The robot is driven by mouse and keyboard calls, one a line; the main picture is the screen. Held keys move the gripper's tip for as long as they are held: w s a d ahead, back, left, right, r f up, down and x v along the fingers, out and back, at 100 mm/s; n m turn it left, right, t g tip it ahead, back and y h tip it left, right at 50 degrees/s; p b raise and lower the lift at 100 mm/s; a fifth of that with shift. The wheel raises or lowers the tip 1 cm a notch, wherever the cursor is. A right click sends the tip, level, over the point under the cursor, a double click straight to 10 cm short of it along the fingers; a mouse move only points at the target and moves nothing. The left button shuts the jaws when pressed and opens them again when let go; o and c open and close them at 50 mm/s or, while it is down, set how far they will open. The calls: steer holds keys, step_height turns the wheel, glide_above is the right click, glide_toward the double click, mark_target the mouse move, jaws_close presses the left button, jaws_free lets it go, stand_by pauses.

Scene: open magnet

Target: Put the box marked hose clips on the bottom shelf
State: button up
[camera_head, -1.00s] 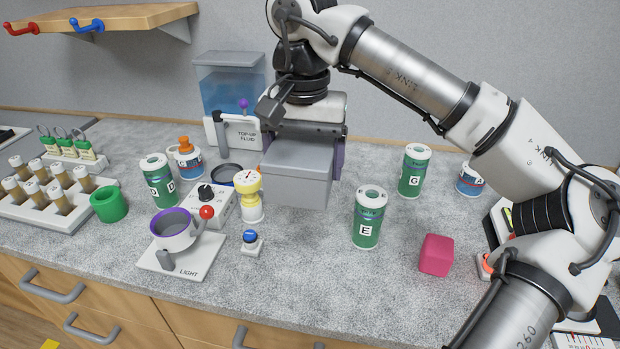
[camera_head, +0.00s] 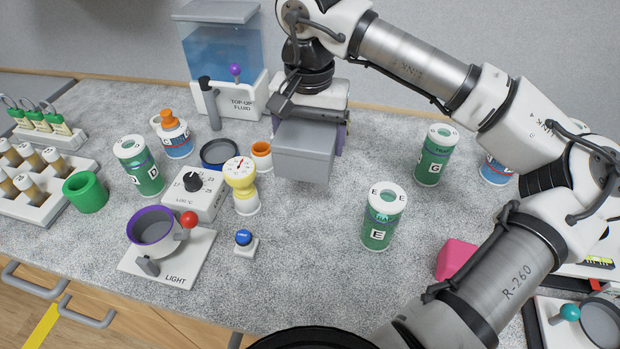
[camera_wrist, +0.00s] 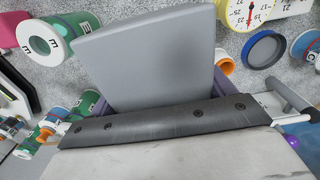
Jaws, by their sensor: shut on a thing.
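A plain grey box (camera_head: 304,152) hangs in my gripper (camera_head: 308,128), above the middle of the counter. In the wrist view the grey box (camera_wrist: 155,60) fills the space past the dark gripper edge, with the purple fingers (camera_wrist: 85,102) partly showing beside it. No label shows on its visible faces, so I cannot tell whether it is marked hose clips. No shelf that is clearly the bottom one is in view now.
A top-up fluid tank (camera_head: 224,60) stands behind left. A yellow dial (camera_head: 241,172), knob box (camera_head: 197,192), blue button (camera_head: 244,239) and light stand (camera_head: 170,262) are left of the box. Cans E (camera_head: 380,220) and G (camera_head: 434,158) and a pink block (camera_head: 455,258) stand right. The front middle counter is clear.

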step_height(320, 180, down, 12)
steer(key=shift+f+p, duration=0.1)
steer(key=shift+p, duration=1.05)
steer(key=shift+f, duration=0.1)
steer(key=shift+f+b, duration=0.2)
steer(key=shift+b, duration=0.1)
steer(key=o, duration=1.1)
steer(key=shift+r, duration=0.2)
